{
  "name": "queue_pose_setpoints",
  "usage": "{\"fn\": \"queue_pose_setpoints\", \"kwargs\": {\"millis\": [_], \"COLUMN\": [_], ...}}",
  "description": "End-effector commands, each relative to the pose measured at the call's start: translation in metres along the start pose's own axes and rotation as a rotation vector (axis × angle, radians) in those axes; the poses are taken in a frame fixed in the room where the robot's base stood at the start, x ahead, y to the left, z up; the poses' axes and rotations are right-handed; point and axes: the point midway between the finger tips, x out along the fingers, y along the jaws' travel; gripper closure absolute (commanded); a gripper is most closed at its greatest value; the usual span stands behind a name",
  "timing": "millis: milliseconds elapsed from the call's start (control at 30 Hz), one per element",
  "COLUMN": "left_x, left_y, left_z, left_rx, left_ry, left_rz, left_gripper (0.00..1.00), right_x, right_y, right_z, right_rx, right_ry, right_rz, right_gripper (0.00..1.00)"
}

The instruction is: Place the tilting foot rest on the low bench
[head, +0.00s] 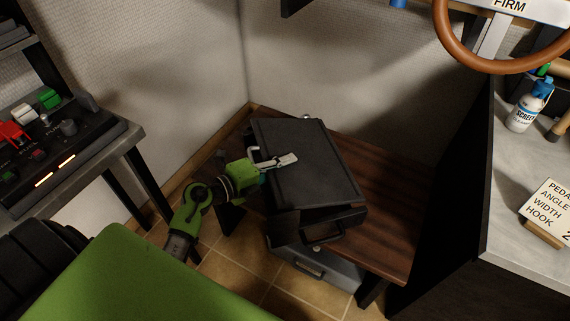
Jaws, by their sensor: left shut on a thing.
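The tilting foot rest (312,185) is a black box-like piece with a flat, sloping top plate. It is over the left part of the low bench (390,215), which has a dark brown wooden top. I cannot tell whether its underside touches the bench. My left gripper (279,161) comes in from the left and is shut on the foot rest at its left edge, with a pale finger lying over the top plate. The foot rest hides much of the bench's left part. My right gripper is not in view.
A grey box with a handle (315,268) is below the foot rest's front side. A control console (62,145) stands at left, a green seat (135,285) at lower left. The bench's right part is bare.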

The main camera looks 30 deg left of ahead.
Motion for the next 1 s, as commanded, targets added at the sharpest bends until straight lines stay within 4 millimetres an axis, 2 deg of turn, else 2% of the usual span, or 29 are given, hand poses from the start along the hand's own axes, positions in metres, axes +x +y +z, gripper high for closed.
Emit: {"fn": "queue_pose_setpoints", "kwargs": {"millis": [33,267,300,400,800,833,900,1000], "left_x": [0.004,0.006,0.008,0.009,0.009,0.009,0.009,0.009], "left_y": [-0.003,0.014,0.021,0.025,0.027,0.035,0.034,0.034], "left_z": [0.004,0.002,0.001,0.001,0.0,-0.002,-0.002,-0.002], "left_rx": [0.002,0.001,0.0,0.001,0.002,0.0,0.0,0.0], "left_ry": [-0.005,-0.005,-0.005,-0.005,-0.004,0.0,0.0,0.0], "left_rz": [-0.015,-0.013,-0.013,-0.013,-0.012,0.001,0.001,0.001], "left_gripper": [1.0,1.0,1.0,1.0,1.0,0.88,0.74,0.74], "right_x": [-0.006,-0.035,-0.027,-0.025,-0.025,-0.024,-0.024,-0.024], "right_y": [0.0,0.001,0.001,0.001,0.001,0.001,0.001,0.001], "right_z": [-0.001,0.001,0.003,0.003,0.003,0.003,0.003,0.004], "right_rx": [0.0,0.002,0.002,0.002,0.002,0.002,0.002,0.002], "right_ry": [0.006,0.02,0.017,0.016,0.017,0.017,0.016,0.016], "right_rz": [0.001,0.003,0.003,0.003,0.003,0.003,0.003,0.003], "right_gripper": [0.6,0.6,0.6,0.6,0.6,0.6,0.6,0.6]}}
